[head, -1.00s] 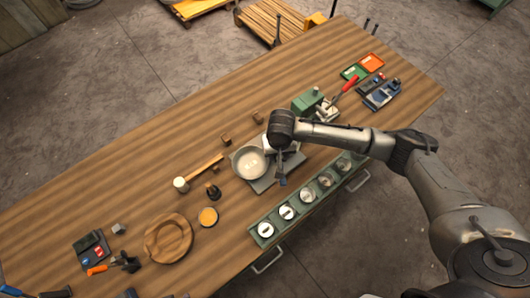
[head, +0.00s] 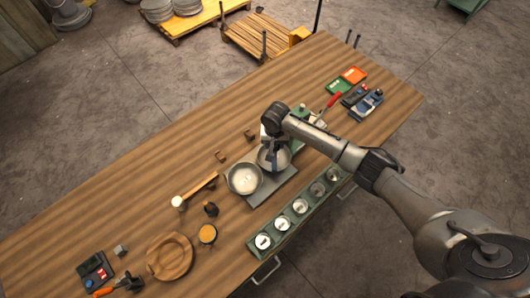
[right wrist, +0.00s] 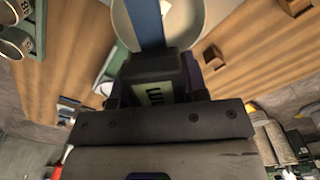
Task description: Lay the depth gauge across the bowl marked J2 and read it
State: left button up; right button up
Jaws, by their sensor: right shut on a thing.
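Two pale bowls stand side by side on a grey base: a left bowl (head: 245,180) and a right bowl (head: 283,158). No J2 mark is readable on either. My right gripper (head: 273,138) is above the right bowl, shut on the depth gauge (head: 274,155), whose blue bar points down toward that bowl. In the right wrist view, the gauge's dark body (right wrist: 155,68) with a pale "mm" display sits at the gripper, and its blue bar (right wrist: 145,22) passes in front of a bowl (right wrist: 188,22). Whether it touches the rim is unclear. My left gripper is not visible.
A green rack (head: 281,229) with several round labelled pieces runs along the front edge. A mallet (head: 196,189), a wooden plate (head: 184,262) and an amber-topped jar (head: 207,233) are to the left. The back left tabletop is clear.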

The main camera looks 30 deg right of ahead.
jog(key=shift+d+f+n, duration=0.2)
jog(key=shift+d+n, duration=0.15)
jog(key=shift+n, duration=0.05)
jog(key=shift+w+a+n, duration=0.1)
jog(key=shift+w+n, duration=0.05)
jog(key=shift+n, duration=0.45)
jog(key=shift+f, duration=0.1)
jog(key=shift+f+b, duration=0.75)
jog(key=shift+b, duration=0.35)
notch_tip(320, 180, down, 3)
jog(key=b, duration=0.4)
jog(key=shift+f, duration=0.1)
jog(key=shift+f+b, duration=0.3)
jog(key=shift+f, duration=1.4)
